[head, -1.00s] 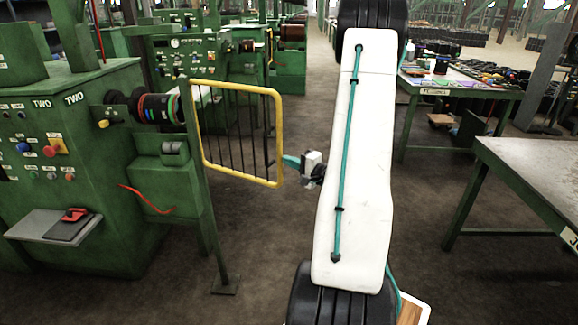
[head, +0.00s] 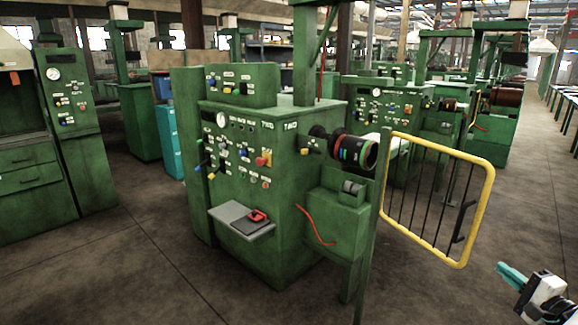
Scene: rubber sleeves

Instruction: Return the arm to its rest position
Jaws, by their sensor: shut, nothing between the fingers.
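My gripper (head: 504,270) shows at the lower right edge of the head view. Its teal fingers are together and empty, pointing up and to the left. Part of the white and black wrist behind it shows. The rest of my arm is outside the picture. The gripper appears in front of and below the yellow-framed guard gate, with a visible gap between them in the picture.
A green machine marked TWO (head: 290,150) stands in the middle, with a dark drum (head: 352,152) on its right side. The yellow gate (head: 490,205) stands open-barred beside it. A grey shelf (head: 228,215) juts out front. The floor (head: 130,260) at lower left is clear.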

